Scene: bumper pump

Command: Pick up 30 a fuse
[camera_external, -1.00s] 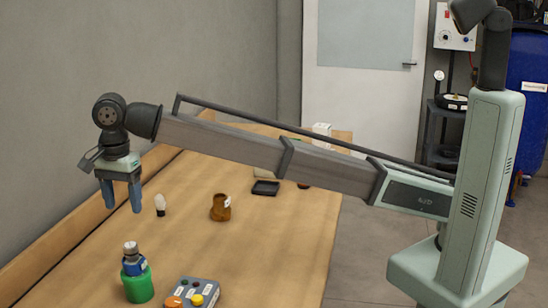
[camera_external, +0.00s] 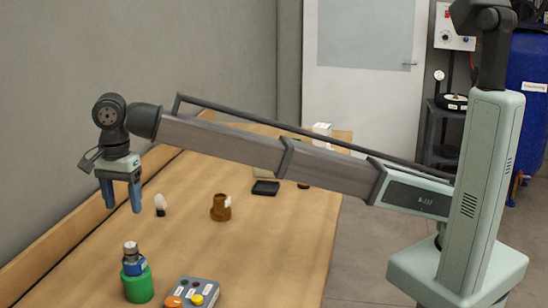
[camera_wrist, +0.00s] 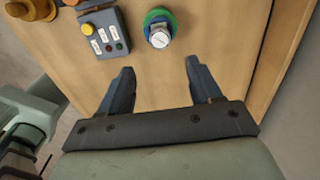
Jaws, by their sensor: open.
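No thing can be made out for certain as the 30 A fuse, as labels are too small to read. A blue cylinder with a silver cap (camera_external: 130,248) stands upright in or on a green round piece (camera_external: 138,285); its printed top also shows in the wrist view (camera_wrist: 159,38). My gripper (camera_external: 119,207) is open and empty, above the table's far left part. In the wrist view, nothing lies between its fingers (camera_wrist: 160,78). A white bulb-like thing with a dark base (camera_external: 160,205) and a brown flanged piece (camera_external: 220,208) stand right of the gripper.
A grey box with coloured buttons (camera_external: 190,293) sits near the front, beside the green piece. A flat black tray (camera_external: 265,188) lies farther back. A raised wooden edge (camera_external: 75,235) runs along the wall. Mid-table (camera_external: 245,245) is clear.

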